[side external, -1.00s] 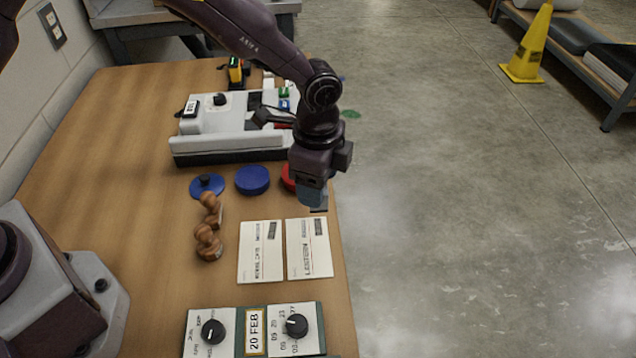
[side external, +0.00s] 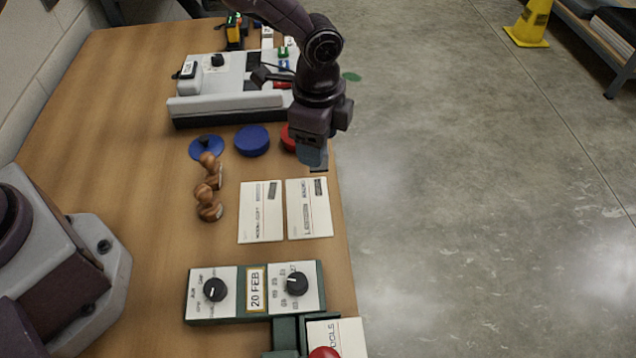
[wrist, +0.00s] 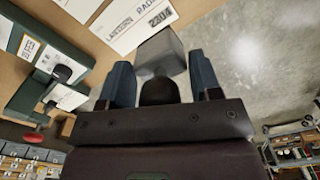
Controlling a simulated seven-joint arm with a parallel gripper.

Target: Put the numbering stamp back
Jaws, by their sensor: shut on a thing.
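My gripper (side external: 314,156) is shut on the numbering stamp, which has a grey block (wrist: 160,50) and a dark rounded handle (wrist: 158,92). In the wrist view the handle sits between the two blue-grey fingertips and the block sticks out beyond them. In the side view the stamp is mostly hidden; only a small dark part (side external: 319,169) shows under the fingers. They are near the table's right edge, beyond the right card (side external: 309,210) and beside the red pad (side external: 288,138), which is partly covered. In the wrist view that card reads 2304.
Left card (side external: 261,213); two wooden-handled stamps (side external: 208,204); blue pad (side external: 252,140); blue disc with black knob (side external: 206,148). A grey-white console (side external: 222,108) stands behind. A green-edged dial unit (side external: 255,290) reads 20 FEB. A red knob (side external: 323,353) is in front. Floor lies right.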

